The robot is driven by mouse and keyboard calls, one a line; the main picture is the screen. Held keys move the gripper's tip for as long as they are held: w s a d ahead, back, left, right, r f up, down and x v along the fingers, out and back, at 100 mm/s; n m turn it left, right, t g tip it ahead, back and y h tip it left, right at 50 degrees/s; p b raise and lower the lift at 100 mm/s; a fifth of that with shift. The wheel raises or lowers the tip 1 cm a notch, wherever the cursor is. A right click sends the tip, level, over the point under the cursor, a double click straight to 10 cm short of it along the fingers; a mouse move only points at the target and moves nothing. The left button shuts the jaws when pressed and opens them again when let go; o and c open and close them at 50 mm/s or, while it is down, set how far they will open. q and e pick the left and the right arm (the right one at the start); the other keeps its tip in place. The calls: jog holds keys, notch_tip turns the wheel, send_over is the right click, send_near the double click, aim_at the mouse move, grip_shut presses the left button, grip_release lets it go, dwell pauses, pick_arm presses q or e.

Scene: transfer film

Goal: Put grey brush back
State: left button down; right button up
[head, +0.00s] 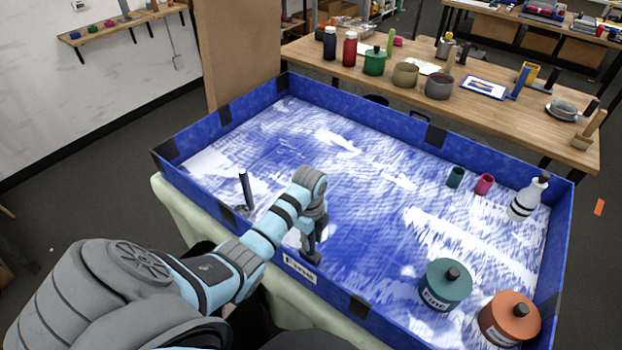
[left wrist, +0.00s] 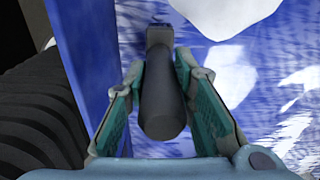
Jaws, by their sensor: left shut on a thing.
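My left gripper (head: 309,236) is inside the blue-walled tray (head: 440,140), close to its near wall. In the left wrist view its teal-padded fingers (left wrist: 163,95) are on both sides of a dark grey handle, shut on it. This is the grey brush (left wrist: 162,100), with a blockier end at the top of that view. In the head view a dark lower part of the brush (head: 311,257) shows under the gripper, by the near wall; I cannot tell whether it touches the tray floor. My right gripper is not in view.
A dark upright stick (head: 246,190) on a grey base stands in the tray's left corner. A green canister (head: 445,285), an orange canister (head: 509,319), a white bottle (head: 528,197) and two small cups stand at the right. The tray's middle is clear. A cluttered wooden table (head: 500,115) is behind.

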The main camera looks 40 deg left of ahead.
pick_arm(q)
jog(key=shift+s+d+r, duration=0.1)
jog(key=shift+r, duration=0.05)
jog(key=c, duration=1.4)
grip_release()
jog(key=shift+o, duration=0.2)
notch_tip(320, 180, up, 12)
jog(key=p, duration=0.3)
jog(key=shift+r, duration=0.15)
